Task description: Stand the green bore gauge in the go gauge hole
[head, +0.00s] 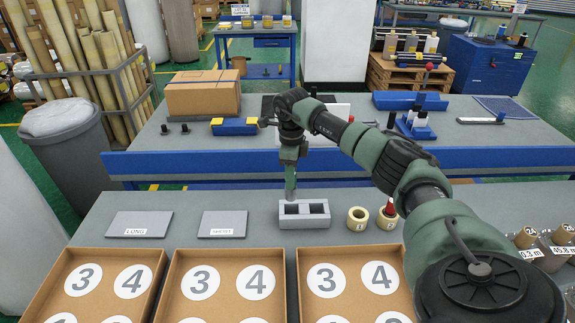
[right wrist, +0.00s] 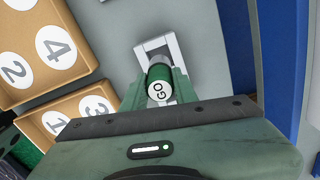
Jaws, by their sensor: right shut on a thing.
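The green bore gauge (right wrist: 160,84), with a white cap marked GO, is between the fingers of my right gripper (head: 290,180) and points down. The grey gauge block (head: 304,222) has two dark square openings side by side; it also shows in the right wrist view (right wrist: 172,42). The gripper is above the block's left opening in the head view. The gauge's lower end is at or just over that opening; I cannot tell whether it is inside. My left gripper is out of view.
Grey plates marked LONG (head: 140,224) and SHORT (head: 222,223) lie to the left. Numbered cardboard trays (head: 228,283) line the front edge.

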